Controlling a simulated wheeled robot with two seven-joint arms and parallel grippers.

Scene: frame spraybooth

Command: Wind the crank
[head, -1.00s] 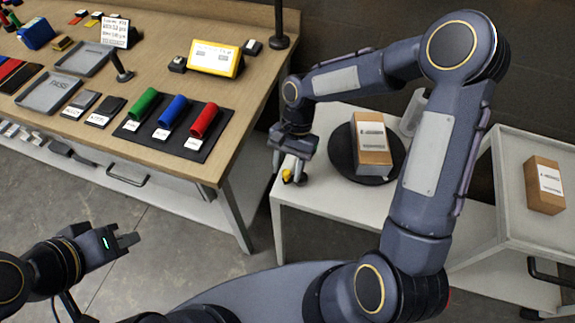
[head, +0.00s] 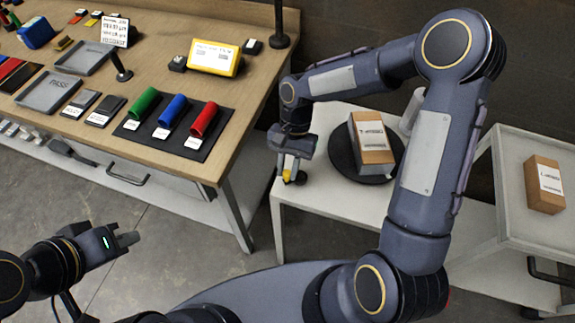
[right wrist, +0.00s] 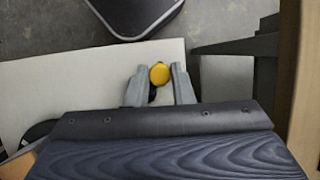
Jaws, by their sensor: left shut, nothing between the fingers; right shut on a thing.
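The crank's yellow knob (head: 287,175) is at the left end of the white stand. My right gripper (head: 290,172) points down and is shut on the knob. In the right wrist view the yellow knob (right wrist: 159,74) sits between the two grey fingertips (right wrist: 160,90). The crank's arm below the knob is mostly hidden. A dark round turntable (head: 345,165) on the stand carries a brown box (head: 376,158) with a white label. My left gripper (head: 128,240) is shut and empty at the lower left, away from the crank.
The white stand's top (head: 318,190) is clear in front of the turntable. A grey cart (head: 508,160) at the right holds another brown box (head: 544,184). A wooden workbench (head: 235,110) at the left carries red, blue and green cylinders, trays and a yellow display.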

